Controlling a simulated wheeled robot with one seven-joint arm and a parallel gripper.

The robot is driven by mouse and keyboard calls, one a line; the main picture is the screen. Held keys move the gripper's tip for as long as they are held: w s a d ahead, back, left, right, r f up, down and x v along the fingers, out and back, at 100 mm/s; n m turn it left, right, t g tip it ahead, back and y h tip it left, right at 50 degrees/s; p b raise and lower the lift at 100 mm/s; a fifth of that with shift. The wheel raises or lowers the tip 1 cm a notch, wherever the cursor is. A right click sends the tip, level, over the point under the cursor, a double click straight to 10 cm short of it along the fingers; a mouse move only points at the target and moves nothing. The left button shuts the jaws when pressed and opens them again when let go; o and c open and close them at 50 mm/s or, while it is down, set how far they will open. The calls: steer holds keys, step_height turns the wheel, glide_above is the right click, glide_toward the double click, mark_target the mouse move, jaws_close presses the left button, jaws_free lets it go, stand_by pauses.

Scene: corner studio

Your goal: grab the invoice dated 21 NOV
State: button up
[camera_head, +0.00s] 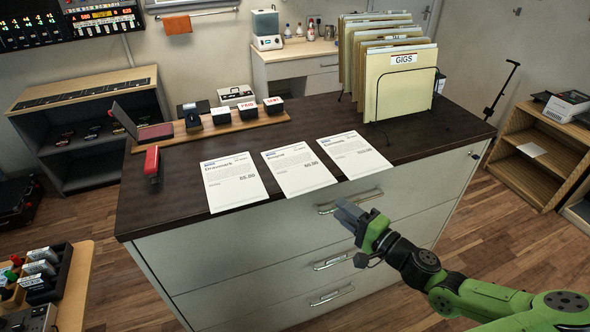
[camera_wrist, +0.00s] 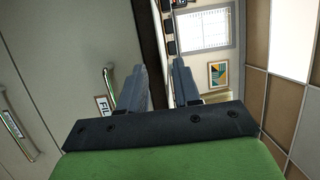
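Three white sheets lie side by side on the dark top of the cabinet: a left sheet (camera_head: 233,181), a middle sheet (camera_head: 298,171) and a right sheet (camera_head: 354,155). Their dates are too small to read, so I cannot tell which one is dated 21 NOV. My gripper (camera_head: 345,212) is in front of the cabinet's front edge, below the right sheet in the picture and apart from all the sheets. In the wrist view my gripper (camera_wrist: 160,85) shows two grey fingers apart with nothing between them.
The cabinet (camera_head: 450,152) has drawers with protruding handles (camera_head: 350,201). A rack of folders marked GIGS (camera_head: 404,85) stands right of the sheets. A red stapler (camera_head: 152,163) lies to the left, and a wooden strip with stamps (camera_head: 215,129) is behind. Bare top surrounds the sheets.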

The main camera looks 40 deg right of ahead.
steer(key=w, duration=1)
steer(key=shift+a, duration=0.45)
steer(key=shift+s, duration=0.15)
steer(key=shift+c, duration=0.6)
jaws_close()
